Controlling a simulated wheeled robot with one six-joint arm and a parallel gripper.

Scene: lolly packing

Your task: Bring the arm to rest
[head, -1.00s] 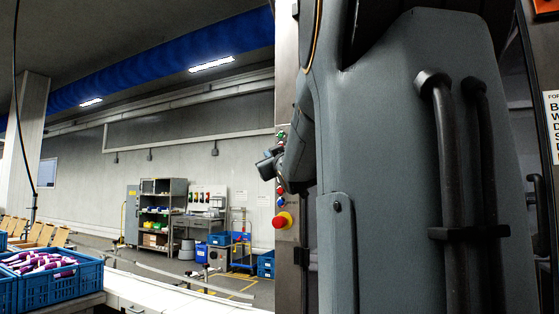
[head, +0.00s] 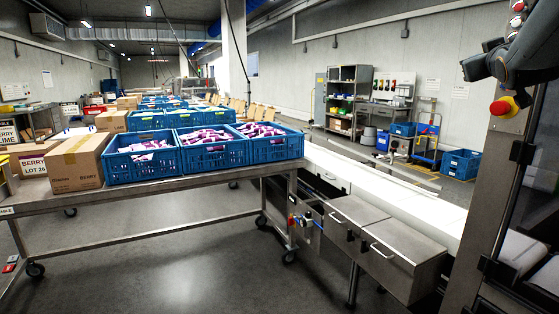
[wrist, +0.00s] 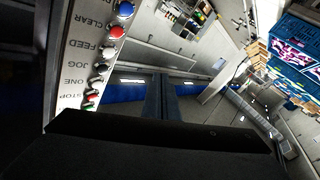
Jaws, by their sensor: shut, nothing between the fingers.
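My arm shows at the upper right edge of the head view, beside the steel machine frame. Its dark end, with my gripper (head: 474,67), points left, clear of the table and the crates. In the wrist view the two dark fingers of my gripper (wrist: 160,98) stand close together, shut with nothing between them. A dark part of my own wrist fills the bottom of that view. The rest of my arm is cut off by the edge of the head view.
A control panel with buttons (wrist: 117,32) is close at the left in the wrist view. A red emergency stop (head: 503,107) is below my arm. Blue crates of purple packs (head: 213,157) and a carton (head: 76,165) stand on a steel table (head: 150,199). The floor in front is clear.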

